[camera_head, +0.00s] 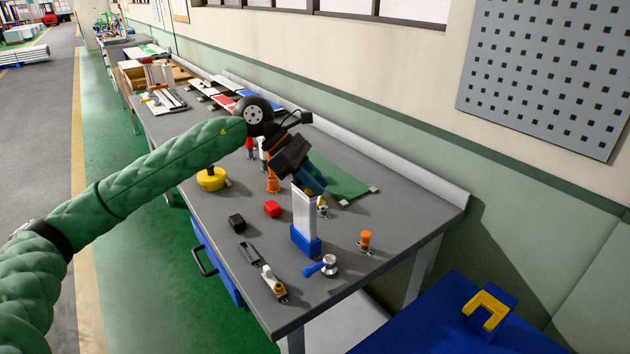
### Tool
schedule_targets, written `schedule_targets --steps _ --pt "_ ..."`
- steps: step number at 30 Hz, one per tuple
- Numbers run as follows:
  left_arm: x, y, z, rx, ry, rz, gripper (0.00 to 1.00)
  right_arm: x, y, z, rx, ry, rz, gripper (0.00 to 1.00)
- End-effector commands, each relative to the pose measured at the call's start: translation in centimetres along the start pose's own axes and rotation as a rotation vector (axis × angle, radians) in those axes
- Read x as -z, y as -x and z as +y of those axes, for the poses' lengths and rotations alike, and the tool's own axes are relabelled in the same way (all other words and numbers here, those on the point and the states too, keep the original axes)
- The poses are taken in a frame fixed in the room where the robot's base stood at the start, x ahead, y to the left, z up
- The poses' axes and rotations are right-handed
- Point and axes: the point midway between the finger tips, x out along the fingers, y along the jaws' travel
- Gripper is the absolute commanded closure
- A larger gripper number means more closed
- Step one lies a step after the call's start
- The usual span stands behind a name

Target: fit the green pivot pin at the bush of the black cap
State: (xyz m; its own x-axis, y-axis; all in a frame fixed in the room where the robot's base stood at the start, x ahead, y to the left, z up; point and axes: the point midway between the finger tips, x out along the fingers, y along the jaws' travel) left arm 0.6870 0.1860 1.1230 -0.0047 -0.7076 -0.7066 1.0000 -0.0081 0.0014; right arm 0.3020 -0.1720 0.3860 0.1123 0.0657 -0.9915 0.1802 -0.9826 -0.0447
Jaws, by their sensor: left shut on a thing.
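My left gripper (316,190) reaches over the bench from the left, its dark body tilted and its blue-toned tip pointing down. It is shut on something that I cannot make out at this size. A small metal and yellowish part (322,207) shows just below the tip; I cannot tell whether they touch. A small black block (237,222) lies on the bench left of the gripper; it may be the black cap, but no bush can be made out on it. I cannot pick out the green pivot pin. My right gripper is not in view.
A white upright profile in a blue block (306,242) stands close in front of the gripper. A red block (272,208), yellow round part (211,179), orange-topped part (365,240), blue-handled clamp (323,266) and green mat (345,180) are on the grey bench. Its front right corner is clear.

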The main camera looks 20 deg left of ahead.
Motion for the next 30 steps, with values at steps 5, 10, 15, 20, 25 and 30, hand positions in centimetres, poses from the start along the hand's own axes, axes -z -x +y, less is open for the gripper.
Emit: schedule_targets --steps 5,10,15,20,25,30 --pt "0.1 -0.1 0.0 0.002 0.001 0.001 0.62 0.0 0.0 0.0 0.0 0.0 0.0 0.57" --pt "0.1 -0.1 0.0 0.001 0.001 0.001 0.56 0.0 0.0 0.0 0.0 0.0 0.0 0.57" --pt "0.1 0.1 0.0 0.001 0.001 0.001 0.56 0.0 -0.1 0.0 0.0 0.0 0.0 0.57" --pt "0.2 1.4 0.1 -0.002 0.0 0.0 0.56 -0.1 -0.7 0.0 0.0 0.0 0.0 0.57" --pt "0.3 4.0 0.1 -0.002 0.001 0.0 0.56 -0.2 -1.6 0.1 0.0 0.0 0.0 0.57" --pt "0.2 6.3 0.1 -0.001 0.001 0.0 0.56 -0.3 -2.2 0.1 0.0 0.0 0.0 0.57"
